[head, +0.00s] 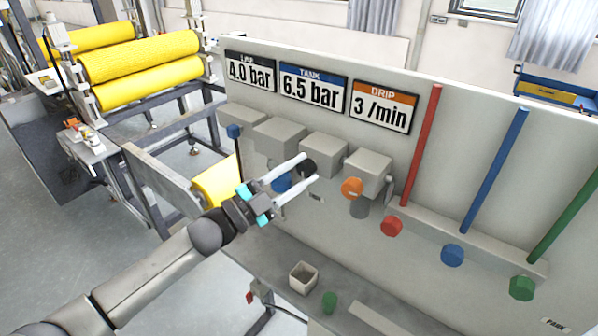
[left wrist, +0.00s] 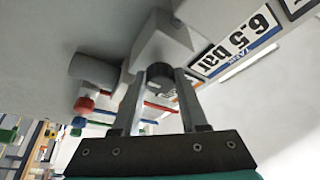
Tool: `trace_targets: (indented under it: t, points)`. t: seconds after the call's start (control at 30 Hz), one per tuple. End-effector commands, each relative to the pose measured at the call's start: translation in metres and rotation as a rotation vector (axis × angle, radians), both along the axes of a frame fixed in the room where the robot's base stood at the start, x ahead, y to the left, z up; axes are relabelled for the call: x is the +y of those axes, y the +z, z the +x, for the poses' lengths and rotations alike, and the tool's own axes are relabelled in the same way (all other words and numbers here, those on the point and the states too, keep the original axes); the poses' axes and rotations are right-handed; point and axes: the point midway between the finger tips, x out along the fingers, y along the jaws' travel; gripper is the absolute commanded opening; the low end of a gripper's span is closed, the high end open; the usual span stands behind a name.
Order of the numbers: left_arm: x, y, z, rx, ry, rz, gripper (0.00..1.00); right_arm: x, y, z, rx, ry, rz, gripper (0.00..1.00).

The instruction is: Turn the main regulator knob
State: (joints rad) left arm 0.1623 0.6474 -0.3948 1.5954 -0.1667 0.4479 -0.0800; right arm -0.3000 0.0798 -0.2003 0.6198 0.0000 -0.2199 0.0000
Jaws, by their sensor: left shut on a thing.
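A black knob (head: 307,168) sits on the front of a grey box (head: 323,148) on the upright panel; I take it to be the main regulator knob, though I read no label on it. My left gripper (head: 303,169) reaches it from the lower left and is shut on it. In the left wrist view the black knob (left wrist: 160,71) lies between the two fingers of my left gripper (left wrist: 160,76), with the grey box (left wrist: 160,42) behind it. My right gripper is not in view.
An orange knob (head: 351,187) is close on the right, and a blue knob (head: 282,182) is just left behind the fingers. Signs above read 4.0 bar, 6.5 bar (head: 313,90) and 3 /min. Red, blue and green rods rise on the right. A small open box (head: 303,278) stands below.

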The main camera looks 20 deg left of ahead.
Motion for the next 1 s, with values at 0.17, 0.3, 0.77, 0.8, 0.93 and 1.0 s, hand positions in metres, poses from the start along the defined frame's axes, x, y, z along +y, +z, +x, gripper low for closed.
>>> trace_targets:
  t: [0.17, 0.3, 0.77, 0.8, 0.93, 1.0]
  points:
    - [-0.0001, -0.0001, 0.0000, -0.003, 0.000, 0.009, 0.00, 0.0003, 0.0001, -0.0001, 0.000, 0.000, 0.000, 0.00]
    - [0.0001, -0.0002, 0.0000, -0.003, 0.001, 0.010, 0.00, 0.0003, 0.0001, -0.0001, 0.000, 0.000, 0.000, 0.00]
    - [0.0001, -0.0001, 0.0000, -0.002, 0.001, 0.007, 0.73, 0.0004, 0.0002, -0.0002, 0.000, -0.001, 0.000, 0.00]
    - [0.0001, -0.0001, 0.0000, -0.002, 0.001, 0.007, 0.73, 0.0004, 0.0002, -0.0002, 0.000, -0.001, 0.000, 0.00]
    - [0.0002, -0.0002, -0.0002, -0.002, 0.001, 0.007, 0.73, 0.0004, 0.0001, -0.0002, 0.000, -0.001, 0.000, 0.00]
    - [0.0013, -0.0010, -0.0014, -0.002, 0.001, 0.007, 0.73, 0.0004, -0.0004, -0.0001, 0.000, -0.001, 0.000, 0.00]
